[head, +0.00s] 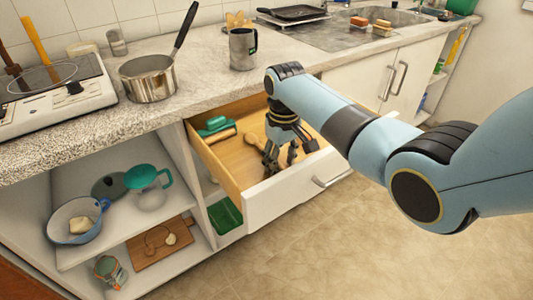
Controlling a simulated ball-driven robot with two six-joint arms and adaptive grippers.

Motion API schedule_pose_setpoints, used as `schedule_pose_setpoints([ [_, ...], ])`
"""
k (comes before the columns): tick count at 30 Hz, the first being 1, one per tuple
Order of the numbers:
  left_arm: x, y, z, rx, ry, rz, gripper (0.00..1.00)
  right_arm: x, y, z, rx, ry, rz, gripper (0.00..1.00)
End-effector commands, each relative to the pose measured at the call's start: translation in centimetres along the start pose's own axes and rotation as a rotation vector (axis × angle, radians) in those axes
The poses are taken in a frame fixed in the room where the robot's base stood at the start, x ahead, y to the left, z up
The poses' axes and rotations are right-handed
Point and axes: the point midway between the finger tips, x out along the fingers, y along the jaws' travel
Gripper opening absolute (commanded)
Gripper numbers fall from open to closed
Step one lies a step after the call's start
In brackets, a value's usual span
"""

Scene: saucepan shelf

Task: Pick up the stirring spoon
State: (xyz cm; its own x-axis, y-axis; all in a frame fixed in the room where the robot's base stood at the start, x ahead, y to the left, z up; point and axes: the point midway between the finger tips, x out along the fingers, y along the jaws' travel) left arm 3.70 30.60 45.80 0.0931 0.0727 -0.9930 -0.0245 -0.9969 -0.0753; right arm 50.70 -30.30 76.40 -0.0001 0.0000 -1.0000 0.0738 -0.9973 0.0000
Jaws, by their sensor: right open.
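The drawer (286,192) under the worktop stands open. A light brown wooden utensil (252,141), which looks like the stirring spoon, lies inside it, partly hidden by my right gripper. My right gripper (279,158) is open and points down into the drawer, its dark fingers close to the utensil's right side. I cannot tell whether they touch it. My left gripper is not in view.
A green-handled item (214,127) lies at the drawer's left. A saucepan (149,78) and a grey mug (243,49) stand on the worktop (205,75). Open shelves at the lower left hold a blue pan (72,222) and a wooden board (150,247). The floor in front is clear.

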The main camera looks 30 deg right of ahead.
Motion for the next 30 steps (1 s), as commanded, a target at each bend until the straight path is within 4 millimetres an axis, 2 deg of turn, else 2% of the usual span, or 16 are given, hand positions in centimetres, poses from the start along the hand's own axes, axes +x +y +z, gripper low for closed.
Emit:
schedule_pose_setpoints([
  [2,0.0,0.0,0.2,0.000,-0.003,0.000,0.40,0.0,0.0,0.0,0.000,0.000,0.000,0.43],
  [12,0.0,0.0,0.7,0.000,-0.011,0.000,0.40,0.0,0.0,0.0,0.000,0.000,0.000,0.00],
  [20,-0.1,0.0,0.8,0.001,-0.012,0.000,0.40,-0.1,0.0,0.0,0.000,0.000,0.000,0.00],
  [23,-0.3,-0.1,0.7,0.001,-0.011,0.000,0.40,-0.8,0.0,-0.1,0.000,0.002,0.001,0.00],
  [30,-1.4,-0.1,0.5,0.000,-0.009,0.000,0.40,-5.7,0.0,-0.1,0.000,0.004,0.002,0.00],
])
